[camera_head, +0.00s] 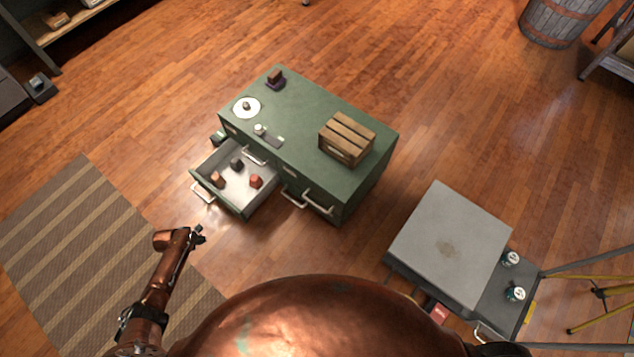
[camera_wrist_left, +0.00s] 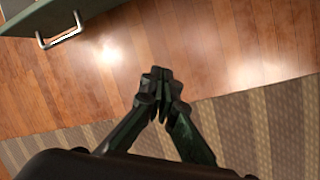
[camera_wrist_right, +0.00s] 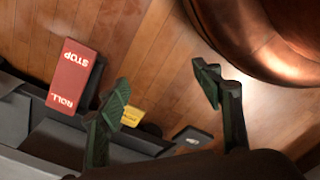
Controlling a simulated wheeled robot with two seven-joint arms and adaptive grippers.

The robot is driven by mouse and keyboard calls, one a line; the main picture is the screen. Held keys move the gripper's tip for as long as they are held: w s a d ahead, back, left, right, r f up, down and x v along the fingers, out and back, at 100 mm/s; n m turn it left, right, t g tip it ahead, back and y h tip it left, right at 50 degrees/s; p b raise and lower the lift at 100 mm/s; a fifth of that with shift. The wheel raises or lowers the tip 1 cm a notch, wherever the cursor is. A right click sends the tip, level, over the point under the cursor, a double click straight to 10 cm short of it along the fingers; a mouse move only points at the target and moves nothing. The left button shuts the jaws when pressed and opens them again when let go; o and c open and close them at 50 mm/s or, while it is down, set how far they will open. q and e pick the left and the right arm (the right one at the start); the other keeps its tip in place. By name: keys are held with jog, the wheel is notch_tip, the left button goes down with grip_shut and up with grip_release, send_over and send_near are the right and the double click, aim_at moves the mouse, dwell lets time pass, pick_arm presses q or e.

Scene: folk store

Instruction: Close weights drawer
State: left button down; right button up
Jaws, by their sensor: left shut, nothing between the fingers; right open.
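The green cabinet (camera_head: 300,125) stands on the wooden floor. One of its drawers (camera_head: 268,196) is pulled out, with several small weights inside, among them an orange-red one (camera_head: 256,181) and a dark one (camera_head: 236,164). The drawer's handle (camera_head: 203,193) is on its front; a handle also shows at top left in the left wrist view (camera_wrist_left: 62,32). My left gripper (camera_head: 199,233) is shut and empty, just in front of the drawer and apart from it; its fingertips meet in the left wrist view (camera_wrist_left: 158,75). My right gripper (camera_wrist_right: 165,85) is open and empty, hidden in the head view.
A wooden crate (camera_head: 346,139) and a white disc (camera_head: 246,107) are on the cabinet top. A striped rug (camera_head: 75,240) lies at the left. A grey machine (camera_head: 450,240) stands at the right; a red STOP/ROLL pedal (camera_wrist_right: 75,75) shows in the right wrist view. Floor beside the drawer is clear.

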pick_arm(q)
jog(key=w+d+r+n+h+b, duration=0.1)
jog(key=w+d+n+b, duration=0.1)
jog(key=w+n+b, duration=0.6)
pick_arm(e)
jog(key=w+a+r+b, duration=0.1)
jog(key=w+a+r, duration=0.1)
jog(key=r, duration=0.5)
jog(key=w+a+r+b, duration=0.1)
jog(key=w+r+b, duration=0.1)
jog(key=r, duration=0.5)
pick_arm(q)
jog(key=w+d+f+m+b, duration=0.1)
jog(key=w+d+f+b, duration=0.2)
jog(key=w+d+f, duration=0.2)
jog(key=shift+w+f+h, duration=0.3)
jog(key=shift+w+f, duration=1.4)
jog(key=shift+w, duration=0.3)
pick_arm(e)
jog(key=w+a+f+t+y, duration=0.2)
jog(key=w+a+f, duration=0.2)
jog(key=w+f, duration=0.1)
jog(key=shift+w+a+f, duration=0.15)
jog(key=shift+w+a, duration=0.15)
pick_arm(q)
jog(key=shift+w+d, duration=0.1)
jog(key=shift+d, duration=0.05)
